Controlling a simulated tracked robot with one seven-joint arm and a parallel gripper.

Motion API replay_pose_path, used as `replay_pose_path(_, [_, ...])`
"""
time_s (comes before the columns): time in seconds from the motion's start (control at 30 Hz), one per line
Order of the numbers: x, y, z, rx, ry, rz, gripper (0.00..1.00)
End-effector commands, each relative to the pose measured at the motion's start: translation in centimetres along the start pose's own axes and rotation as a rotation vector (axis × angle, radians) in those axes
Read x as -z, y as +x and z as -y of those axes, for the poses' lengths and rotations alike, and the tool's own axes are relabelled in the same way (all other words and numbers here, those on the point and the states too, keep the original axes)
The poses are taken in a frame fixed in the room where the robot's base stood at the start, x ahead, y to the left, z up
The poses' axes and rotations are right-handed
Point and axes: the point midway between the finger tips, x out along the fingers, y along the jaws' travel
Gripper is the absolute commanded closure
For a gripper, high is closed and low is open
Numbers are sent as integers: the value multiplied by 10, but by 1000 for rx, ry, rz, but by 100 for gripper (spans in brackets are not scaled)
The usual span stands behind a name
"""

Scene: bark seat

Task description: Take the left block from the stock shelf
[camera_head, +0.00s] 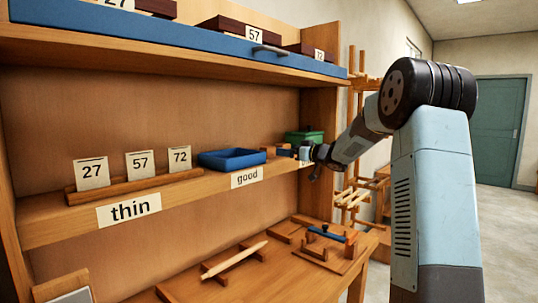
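Dark red-brown blocks lie on the top shelf (200,64), partly cut off by the frame's upper edge. The left block (155,7) is by the 27 tag, the middle block (226,25) by the 57 tag, and the right block (300,48) by the 72 tag. A blue front panel (150,38) with a dark handle runs below them. My gripper (312,162) is lower and to the right, near the right end of the lower shelf, well apart from the left block. Its fingers are too small to tell whether they are open or shut.
The lower shelf (65,222) holds number cards (140,164) and a blue tray (232,159). A green box (304,138) is behind my gripper. Wooden parts (235,260) lie on the bench (290,281). Open floor (508,235) is at right.

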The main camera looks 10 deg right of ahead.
Motion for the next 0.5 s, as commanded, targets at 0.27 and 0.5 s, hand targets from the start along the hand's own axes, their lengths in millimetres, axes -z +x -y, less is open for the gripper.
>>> replay_pose_path(0.27, [-6,17,-3,49,16,-16,6])
replay_pose_path(0.5, [-6,58,-2,46,16,-15,6])
